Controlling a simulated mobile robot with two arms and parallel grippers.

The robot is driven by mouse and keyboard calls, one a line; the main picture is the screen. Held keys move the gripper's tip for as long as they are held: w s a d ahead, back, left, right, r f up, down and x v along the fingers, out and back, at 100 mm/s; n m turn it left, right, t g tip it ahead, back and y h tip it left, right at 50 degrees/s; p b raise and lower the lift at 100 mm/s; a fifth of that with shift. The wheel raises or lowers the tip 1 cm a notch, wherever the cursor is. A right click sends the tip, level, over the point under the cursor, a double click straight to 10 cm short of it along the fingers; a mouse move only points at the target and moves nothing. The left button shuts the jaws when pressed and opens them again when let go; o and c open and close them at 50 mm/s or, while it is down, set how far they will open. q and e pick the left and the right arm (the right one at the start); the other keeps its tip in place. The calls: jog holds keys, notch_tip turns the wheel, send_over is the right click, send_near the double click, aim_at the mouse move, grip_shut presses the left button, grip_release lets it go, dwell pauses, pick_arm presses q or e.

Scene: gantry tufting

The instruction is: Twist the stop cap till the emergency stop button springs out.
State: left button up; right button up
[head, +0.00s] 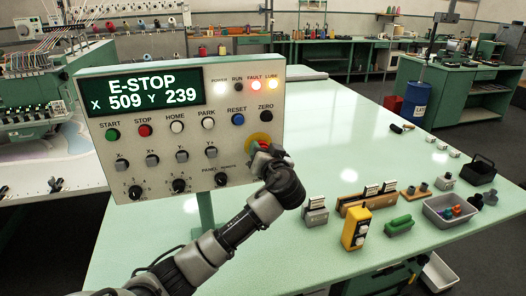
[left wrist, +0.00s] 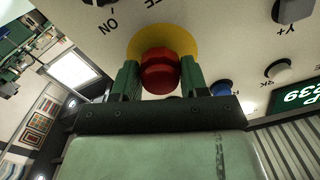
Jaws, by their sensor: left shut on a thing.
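The red stop cap (left wrist: 160,76) stands on a yellow disc (left wrist: 182,37) on the control panel (head: 190,195). In the left wrist view, my left gripper (left wrist: 159,78) has one finger on each side of the cap and is shut on it. In the head view, the gripper (head: 264,153) covers most of the cap, and part of the yellow disc (head: 259,139) shows above it. The panel display (head: 147,93) reads E-STOP, X 509, Y 239. I cannot tell whether the button is in or out. My right gripper is not in view.
The panel's blue reset button (head: 238,119) and black zero button (head: 266,117) are close above the gripper. The green table (head: 330,150) behind is mostly clear. A yellow control box (head: 356,229), a green block (head: 398,225) and a grey tray (head: 451,211) lie at right.

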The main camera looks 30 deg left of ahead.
pick_arm(q)
jog(key=shift+m, duration=1.2)
jog(key=shift+m+p, duration=0.75)
jog(key=shift+m, duration=0.85)
jog(key=o, duration=0.9)
jog(key=shift+d, duration=0.1)
